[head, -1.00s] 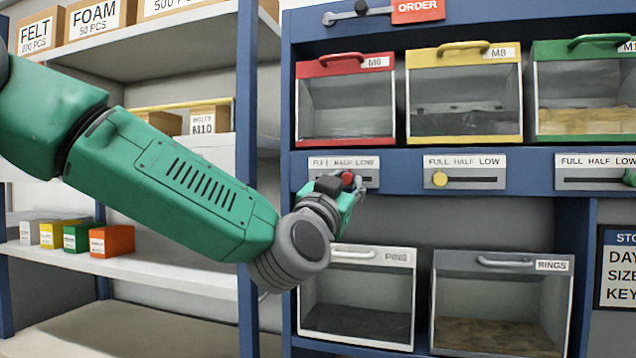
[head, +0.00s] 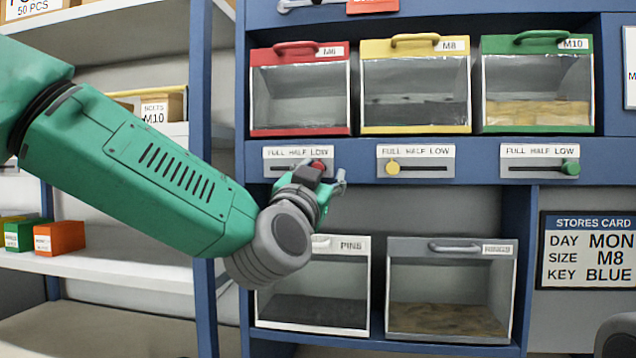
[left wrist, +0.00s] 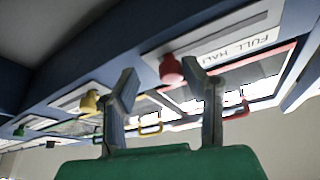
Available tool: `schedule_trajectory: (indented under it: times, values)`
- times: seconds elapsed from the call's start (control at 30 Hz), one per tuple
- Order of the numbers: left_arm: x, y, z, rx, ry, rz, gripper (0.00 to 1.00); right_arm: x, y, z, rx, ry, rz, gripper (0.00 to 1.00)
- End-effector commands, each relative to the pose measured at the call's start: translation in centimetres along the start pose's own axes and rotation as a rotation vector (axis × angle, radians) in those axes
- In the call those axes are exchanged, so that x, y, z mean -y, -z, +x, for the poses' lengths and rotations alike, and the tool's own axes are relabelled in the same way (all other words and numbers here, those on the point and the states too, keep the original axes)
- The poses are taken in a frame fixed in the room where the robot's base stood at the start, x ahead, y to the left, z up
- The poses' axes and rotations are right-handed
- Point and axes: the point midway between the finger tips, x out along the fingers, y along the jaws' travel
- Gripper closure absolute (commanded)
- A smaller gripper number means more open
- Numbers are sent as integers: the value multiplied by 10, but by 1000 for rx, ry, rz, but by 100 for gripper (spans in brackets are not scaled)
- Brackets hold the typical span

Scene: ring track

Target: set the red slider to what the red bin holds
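The red bin (head: 300,131), labelled M6, stands at the upper left of the rack. Its window shows a mostly empty grey inside; any contents lie only at the very bottom. The red slider (head: 318,165) is on the FULL HALF LOW plate (head: 270,160) below it, towards the LOW end. My left gripper (head: 328,180) is at the red knob. In the left wrist view, its fingers (left wrist: 160,82) are spread, with the red knob (left wrist: 170,70) between them, nearer the right finger. Contact is unclear. My right gripper is not in view.
The yellow slider (head: 392,167) is at FULL and the green slider (head: 571,168) at LOW. Yellow (head: 415,129) and green (head: 537,128) bins stand right of the red one. A stores card (head: 588,250) reads MON, M8, BLUE.

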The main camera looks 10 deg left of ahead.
Motion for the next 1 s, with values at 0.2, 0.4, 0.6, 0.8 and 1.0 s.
schedule_trajectory:
  times: [0.2,0.4,0.6,0.8,1.0]
  values:
    - [0,0,-32,1,-1,2,60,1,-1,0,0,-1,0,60]
    - [-4,0,-75,2,-5,4,60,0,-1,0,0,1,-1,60]
    - [-6,-1,-105,2,-4,4,60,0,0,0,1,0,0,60]
    - [-6,-1,-116,2,-3,3,60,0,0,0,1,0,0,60]
    - [-5,-1,-116,2,-2,3,60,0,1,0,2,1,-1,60]
